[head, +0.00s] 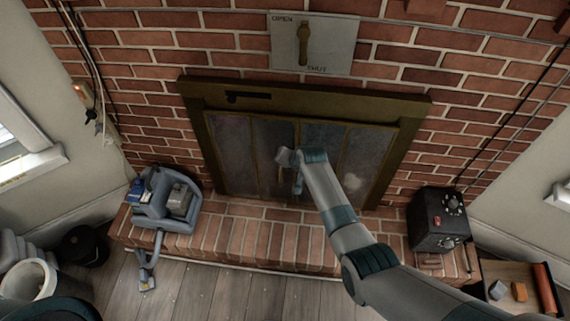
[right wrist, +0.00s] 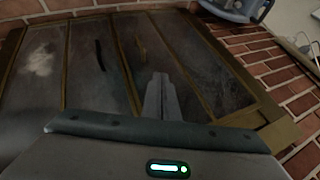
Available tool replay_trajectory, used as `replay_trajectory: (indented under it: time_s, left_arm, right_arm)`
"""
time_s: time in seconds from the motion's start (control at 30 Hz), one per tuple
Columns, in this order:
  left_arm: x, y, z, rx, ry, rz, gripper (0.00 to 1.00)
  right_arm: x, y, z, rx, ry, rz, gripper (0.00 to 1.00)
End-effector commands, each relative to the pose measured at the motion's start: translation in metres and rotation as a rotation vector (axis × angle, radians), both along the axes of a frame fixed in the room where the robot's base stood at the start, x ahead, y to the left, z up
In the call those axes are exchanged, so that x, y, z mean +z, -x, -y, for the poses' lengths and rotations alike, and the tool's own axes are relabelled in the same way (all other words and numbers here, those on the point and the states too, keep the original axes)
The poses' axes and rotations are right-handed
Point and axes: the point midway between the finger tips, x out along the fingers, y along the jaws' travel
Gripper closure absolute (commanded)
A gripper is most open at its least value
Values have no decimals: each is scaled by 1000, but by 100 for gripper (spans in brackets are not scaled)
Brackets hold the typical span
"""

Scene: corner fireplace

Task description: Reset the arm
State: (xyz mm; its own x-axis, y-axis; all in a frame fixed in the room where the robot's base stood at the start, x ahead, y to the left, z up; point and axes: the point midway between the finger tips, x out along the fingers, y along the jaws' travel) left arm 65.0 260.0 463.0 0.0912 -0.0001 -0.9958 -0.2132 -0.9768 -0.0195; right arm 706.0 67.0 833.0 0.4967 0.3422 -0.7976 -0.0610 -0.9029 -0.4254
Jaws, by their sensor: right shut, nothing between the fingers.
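My right arm comes in from the lower right in the head view and reaches to the middle of the fireplace doors (head: 232,150). My right gripper (head: 298,186) is in front of the dark glass panels, near the centre line, partly hidden by its own wrist. In the right wrist view the right gripper (right wrist: 161,92) has its fingers together with nothing between them. The brass-framed glass doors (right wrist: 88,62) fill the view beyond the fingertips; I cannot tell whether the fingertips touch them. My left gripper is not in view.
A damper plate (head: 340,45) with a lever is above the fireplace. A blue-grey vacuum (head: 180,203) is on the left of the brick hearth (head: 270,238), a black box with knobs (head: 437,218) on the right. A tray (head: 505,272) with small items is at lower right.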

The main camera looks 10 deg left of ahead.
Motion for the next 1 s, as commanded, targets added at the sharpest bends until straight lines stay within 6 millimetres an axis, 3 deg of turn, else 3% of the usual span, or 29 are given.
replay_trajectory:
  time_s: [0.67,0.77,0.87,1.0]
  left_arm:
    - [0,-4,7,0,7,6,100]
    - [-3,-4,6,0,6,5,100]
    - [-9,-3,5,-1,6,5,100]
    - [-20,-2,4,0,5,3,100]
  right_arm:
    - [-3,1,1,0,2,-2,100]
    - [-16,7,6,0,9,-8,100]
    - [-41,20,16,1,24,-21,100]
    - [-95,50,37,10,59,-44,100]
